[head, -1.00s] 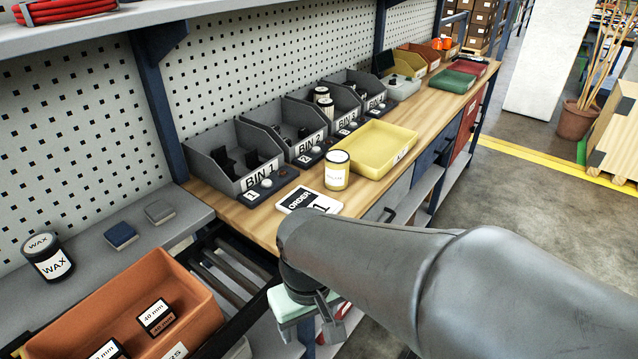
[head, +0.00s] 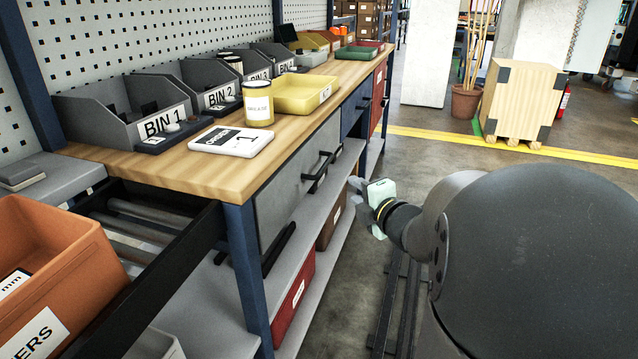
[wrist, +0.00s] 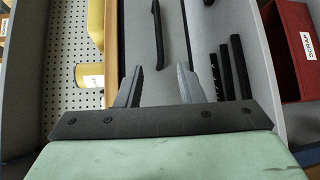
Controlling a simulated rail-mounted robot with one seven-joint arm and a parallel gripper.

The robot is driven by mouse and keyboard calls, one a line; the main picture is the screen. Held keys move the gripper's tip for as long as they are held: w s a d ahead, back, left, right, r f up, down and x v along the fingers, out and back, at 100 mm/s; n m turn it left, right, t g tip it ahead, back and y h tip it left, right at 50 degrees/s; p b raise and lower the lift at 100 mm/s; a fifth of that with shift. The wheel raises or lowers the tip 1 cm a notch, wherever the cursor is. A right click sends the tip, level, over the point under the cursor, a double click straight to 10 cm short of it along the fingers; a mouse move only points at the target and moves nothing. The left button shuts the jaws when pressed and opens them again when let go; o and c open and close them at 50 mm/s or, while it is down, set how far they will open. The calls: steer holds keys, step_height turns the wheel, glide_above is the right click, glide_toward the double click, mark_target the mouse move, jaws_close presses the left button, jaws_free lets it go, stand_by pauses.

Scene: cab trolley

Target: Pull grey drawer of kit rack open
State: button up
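The grey drawer (head: 285,193) is shut under the wooden worktop, with a black bar handle (head: 318,172) on its front. In the wrist view its grey front (wrist: 135,25) shows with the black handle (wrist: 157,35) ahead of my fingers. My gripper (head: 357,188), with a pale green body, is in front of the bench, to the right of the handle in the head view. In the wrist view my gripper (wrist: 158,82) has its two fingers apart and nothing between them. The handle lies beyond the fingertips, roughly in line with the gap, and looks untouched.
A blue drawer (head: 354,110) and a red drawer (head: 379,85) are farther along. A red box (head: 293,298) and a brown box (head: 332,218) sit on the lower shelf. A yellow tray (head: 308,100) stands on the worktop.

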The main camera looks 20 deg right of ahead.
mark_target(323, 166)
steer(key=w+b, duration=0.1)
steer(key=w, duration=0.4)
steer(key=w+f+b, duration=0.1)
steer(key=w, duration=0.5)
steer(key=w+f+b, duration=0.1)
steer(key=w, duration=0.5)
steer(key=shift+w+a+f, duration=0.1)
steer(key=shift+a+f, duration=0.1)
steer(key=shift+a, duration=0.05)
jaws_close()
